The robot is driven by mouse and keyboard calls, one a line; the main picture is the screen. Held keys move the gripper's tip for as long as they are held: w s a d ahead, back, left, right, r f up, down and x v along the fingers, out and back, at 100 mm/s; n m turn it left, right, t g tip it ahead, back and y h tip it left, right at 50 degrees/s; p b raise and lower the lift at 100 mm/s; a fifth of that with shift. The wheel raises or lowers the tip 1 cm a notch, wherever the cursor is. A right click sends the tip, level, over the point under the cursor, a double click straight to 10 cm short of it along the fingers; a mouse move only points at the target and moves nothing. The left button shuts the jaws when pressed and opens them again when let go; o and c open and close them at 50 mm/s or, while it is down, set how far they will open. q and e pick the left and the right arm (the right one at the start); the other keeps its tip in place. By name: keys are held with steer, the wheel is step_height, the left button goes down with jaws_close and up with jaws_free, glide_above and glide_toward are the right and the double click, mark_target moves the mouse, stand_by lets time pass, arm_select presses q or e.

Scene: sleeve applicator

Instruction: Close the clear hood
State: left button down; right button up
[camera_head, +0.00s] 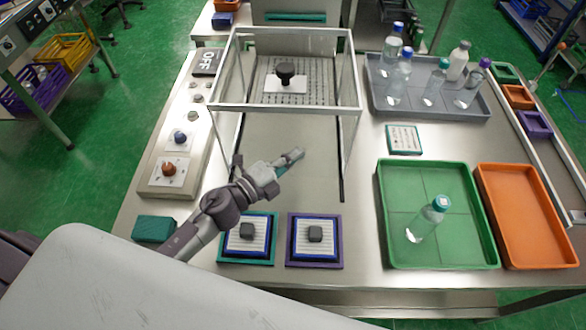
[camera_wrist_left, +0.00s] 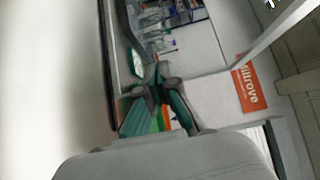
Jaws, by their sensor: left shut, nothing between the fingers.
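The clear hood (camera_head: 290,108) is a see-through box with a pale metal frame, standing over the machine bed at the back middle of the table. Its front frame bar appears raised above the bed, with clear space under it. A black knob on a white plate (camera_head: 285,84) shows through it. My left gripper (camera_head: 297,155) is in front of and below the hood's front bar, over the bare bed, apart from the bar as far as I can tell. It is shut and empty. In the left wrist view its fingers (camera_wrist_left: 160,103) show. My right gripper is not in view.
A control panel (camera_head: 160,190) with knobs and an OFF sign (camera_head: 207,62) stands left. Two button pads (camera_head: 247,232) (camera_head: 315,234) lie in front. A green tray (camera_head: 440,185) with a bottle, an orange tray (camera_head: 530,215) and a grey bottle tray (camera_head: 430,110) are right.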

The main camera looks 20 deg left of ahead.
arm_select(q)
steer(key=w+a+b, duration=0.3)
steer(key=w+b, duration=0.1)
steer(key=w, duration=0.8)
steer(key=w+a+b, duration=0.3)
steer(key=w+b, duration=0.2)
steer(key=w, duration=0.8)
steer(key=shift+a+r, duration=0.3)
steer(key=shift+a, duration=0.1)
